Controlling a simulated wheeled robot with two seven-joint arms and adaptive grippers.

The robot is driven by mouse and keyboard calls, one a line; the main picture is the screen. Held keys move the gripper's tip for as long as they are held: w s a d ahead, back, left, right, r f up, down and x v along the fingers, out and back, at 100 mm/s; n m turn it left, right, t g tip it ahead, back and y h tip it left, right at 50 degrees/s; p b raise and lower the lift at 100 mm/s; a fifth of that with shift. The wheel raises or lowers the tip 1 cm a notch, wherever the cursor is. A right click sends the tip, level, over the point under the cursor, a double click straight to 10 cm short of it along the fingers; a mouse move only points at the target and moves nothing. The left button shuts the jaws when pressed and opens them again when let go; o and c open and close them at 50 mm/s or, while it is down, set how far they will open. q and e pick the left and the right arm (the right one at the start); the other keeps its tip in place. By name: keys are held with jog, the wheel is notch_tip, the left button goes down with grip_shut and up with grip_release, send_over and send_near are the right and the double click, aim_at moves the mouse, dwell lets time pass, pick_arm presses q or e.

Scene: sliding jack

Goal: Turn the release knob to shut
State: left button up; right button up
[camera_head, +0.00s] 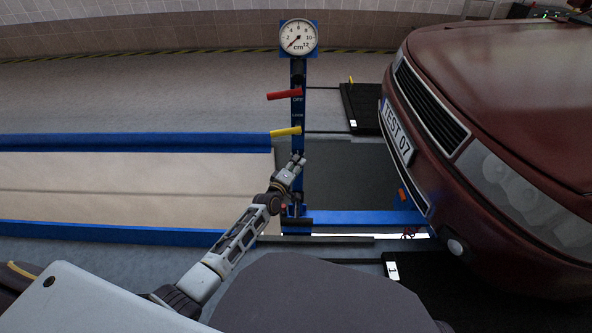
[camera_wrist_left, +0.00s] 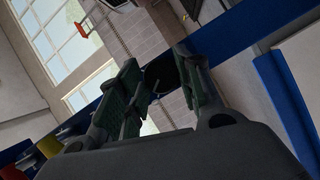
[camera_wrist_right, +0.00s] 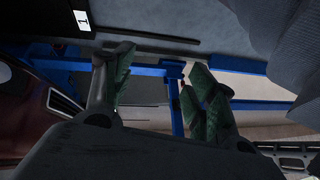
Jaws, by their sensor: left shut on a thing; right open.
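A blue upright post (camera_head: 298,78) stands near the car front with a red lever (camera_head: 284,95) by an OFF label and a yellow lever (camera_head: 286,131) below it. My left gripper (camera_head: 298,160) is at the post, below the yellow lever. The knob's setting cannot be read. My right gripper (camera_wrist_right: 160,68) is open with nothing visibly held; the head view does not show it.
A round cm gauge (camera_head: 299,37) tops the post. A dark red car (camera_head: 520,110) fills the right side. A pale bed with blue rails (camera_head: 130,142) lies left of the post. A blue beam (camera_head: 370,217) runs along the floor toward the car.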

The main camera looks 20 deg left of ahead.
pick_arm(q)
jog(key=n+b, duration=0.1)
jog(key=b, duration=0.2)
jog(key=shift+f+n+t, duration=0.1)
jog(key=shift+n+t, duration=0.3)
pick_arm(e)
notch_tip(320, 180, down, 6)
jog(key=a+t, duration=0.1)
jog(key=shift+w+m+y, duration=0.15)
jog(key=shift+m+y, duration=0.15)
jog(key=shift+y, duration=0.1)
pick_arm(q)
jog(key=o, duration=1)
pick_arm(e)
jog(key=shift+a, duration=0.1)
pick_arm(q)
jog(key=shift+o, duration=0.2)
jog(key=shift+s, duration=0.1)
jog(key=s+a, duration=0.1)
jog(key=s, duration=0.6)
jog(key=shift+a, duration=0.15)
